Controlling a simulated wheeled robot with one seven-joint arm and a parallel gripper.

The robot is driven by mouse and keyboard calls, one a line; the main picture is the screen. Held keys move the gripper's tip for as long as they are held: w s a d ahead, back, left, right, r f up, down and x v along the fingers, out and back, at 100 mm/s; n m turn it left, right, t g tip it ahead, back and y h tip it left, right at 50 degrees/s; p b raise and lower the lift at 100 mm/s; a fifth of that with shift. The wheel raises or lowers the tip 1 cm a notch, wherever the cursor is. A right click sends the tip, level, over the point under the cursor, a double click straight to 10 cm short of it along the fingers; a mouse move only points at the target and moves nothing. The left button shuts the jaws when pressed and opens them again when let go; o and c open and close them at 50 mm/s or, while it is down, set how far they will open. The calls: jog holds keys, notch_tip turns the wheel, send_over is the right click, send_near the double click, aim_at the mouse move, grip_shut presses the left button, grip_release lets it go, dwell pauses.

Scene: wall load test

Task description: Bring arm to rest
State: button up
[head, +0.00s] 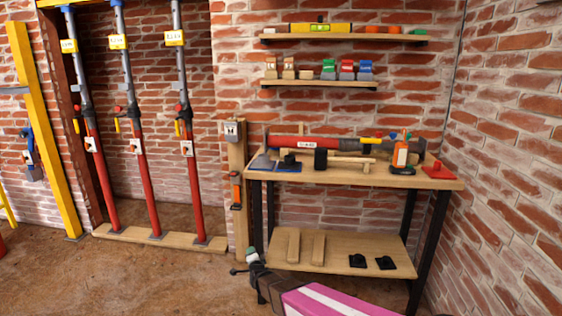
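My arm reaches in from the bottom edge of the head view, with a magenta link that has a white stripe. Its darker end points up and left, in front of the lower left part of the workbench (350,172). My gripper (245,267) is at that end, near the bench's left leg in the picture. It is small and dark here, and I cannot tell whether its fingers are open or shut. I see nothing clearly held in it.
Several red-and-grey props (137,160) stand on a wooden sill (160,239) at the left. A red-and-grey tube (290,142) and tools lie on the bench top. Wooden blocks (318,248) lie on its lower shelf. Brown floor (120,285) is clear at the lower left.

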jog(key=s+d+r+n+g+h, duration=0.15)
jog(key=s+d+n+g, duration=0.25)
jog(key=d, duration=0.5)
jog(key=s+d+r+n+g+h, duration=0.1)
jog(key=s+d+r+n+g, duration=0.3)
jog(key=d, duration=0.5)
jog(key=s+d+r+n+g+h, duration=0.1)
jog(key=s+d+r+g, duration=0.1)
jog(key=s+d+g, duration=0.2)
jog(key=s+d+r+n+g+h, duration=0.1)
jog(key=s+d+g, duration=0.3)
jog(key=s+d, duration=0.6)
jog(key=shift+s+d+r+n, duration=0.15)
jog(key=shift+s+r+n, duration=0.45)
jog(key=shift+r+n, duration=0.15)
jog(key=shift+h, duration=0.25)
